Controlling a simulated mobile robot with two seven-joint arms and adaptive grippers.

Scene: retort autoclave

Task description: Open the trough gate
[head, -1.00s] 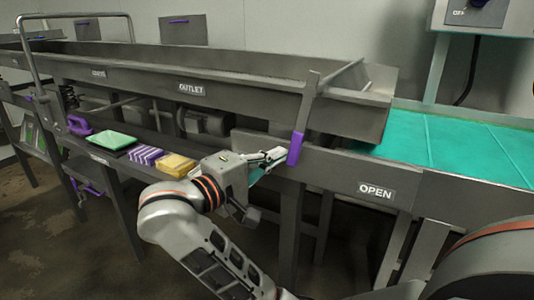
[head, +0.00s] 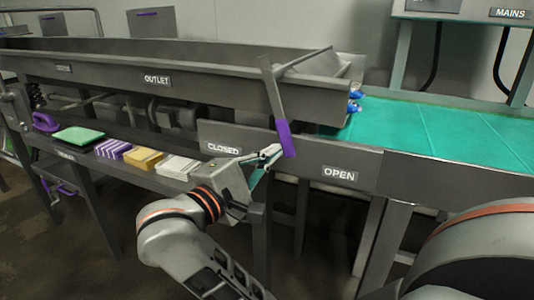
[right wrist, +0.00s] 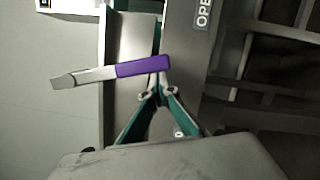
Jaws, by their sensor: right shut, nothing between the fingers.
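The gate lever (head: 272,95) at the trough's right end has a purple handle (head: 285,138) at its lower end. It tilts, with the handle swung right, between the CLOSED label (head: 223,149) and the OPEN label (head: 339,173). My right gripper (head: 270,155) is shut and empty, its fingertips at the left side of the handle. In the right wrist view the shut fingertips (right wrist: 153,92) meet the edge of the purple handle (right wrist: 143,66), apparently touching it. The trough (head: 200,90) carries an OUTLET label. My left gripper is not in view.
Small blue-and-white items (head: 355,97) show at the trough's right end, above the green conveyor belt (head: 430,130). A lower shelf holds a green pad (head: 78,135), a yellow block (head: 144,159) and other items, left of my right arm. A control box stands at the upper right.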

